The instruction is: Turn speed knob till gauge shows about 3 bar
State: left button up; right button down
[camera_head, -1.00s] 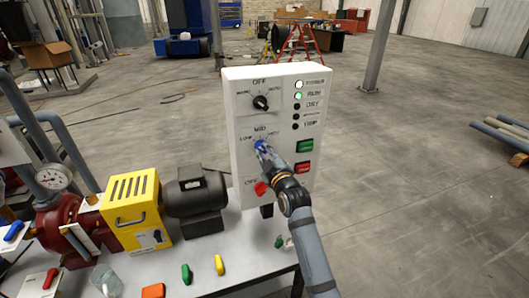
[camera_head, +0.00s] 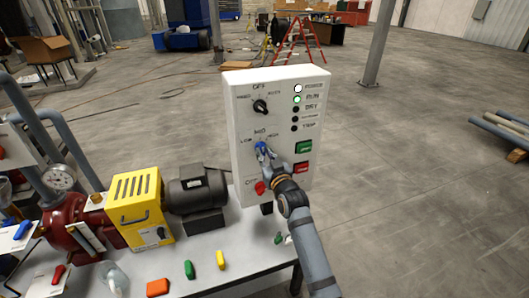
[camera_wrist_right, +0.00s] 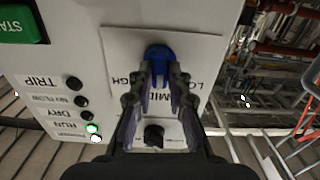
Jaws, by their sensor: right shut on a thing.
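The white control panel (camera_head: 241,120) stands upright at the back of the bench. Its blue speed knob (camera_head: 262,148), below the MID label, sits between the fingertips of my right gripper (camera_head: 267,153). The right wrist view shows the right gripper (camera_wrist_right: 159,75) shut on the blue knob (camera_wrist_right: 158,52), with LOW and HIGH lettering partly hidden by the fingers. The round gauge (camera_head: 61,178) is on the red pump (camera_head: 70,225) at the left; its needle is too small to read surely. My left gripper is out of view.
The panel has a black selector (camera_head: 260,106), a red knob (camera_head: 260,188), and green (camera_head: 303,147) and red (camera_head: 302,168) buttons. The POWER and RUN lamps (camera_head: 297,99) are lit. A yellow guard (camera_head: 138,205) and a dark motor (camera_head: 197,195) stand left. Coloured handles lie in front.

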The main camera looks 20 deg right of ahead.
jog(key=shift+m, duration=0.3)
jog(key=c, duration=1.3)
grip_release()
jog(key=s, duration=1.2)
jog(key=shift+d, duration=0.25)
